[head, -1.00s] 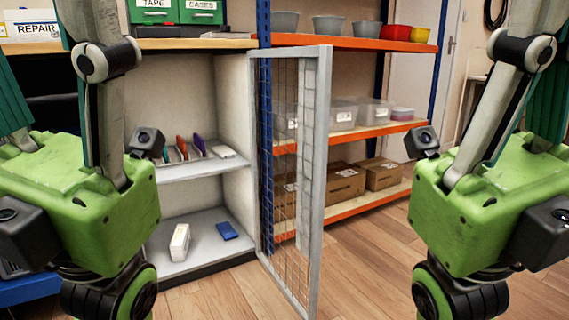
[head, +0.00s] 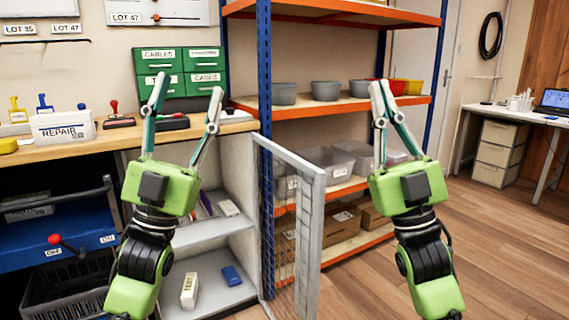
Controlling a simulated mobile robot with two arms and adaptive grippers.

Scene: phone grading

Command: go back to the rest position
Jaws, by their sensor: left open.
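My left gripper (head: 188,88) points up in front of the cabinet, its two fingers spread apart with nothing between them. My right gripper (head: 382,86) points up in front of the orange shelves, its fingertips together and nothing visible in them. Both grippers are raised and apart from each other.
The mesh cabinet door (head: 314,245) stands open between my arms. A white box (head: 190,290) and a blue box (head: 232,275) lie on the cabinet's lower shelf. A workbench (head: 90,145) with a REPAIR box (head: 62,126) is at left. Open floor (head: 510,250) lies at right.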

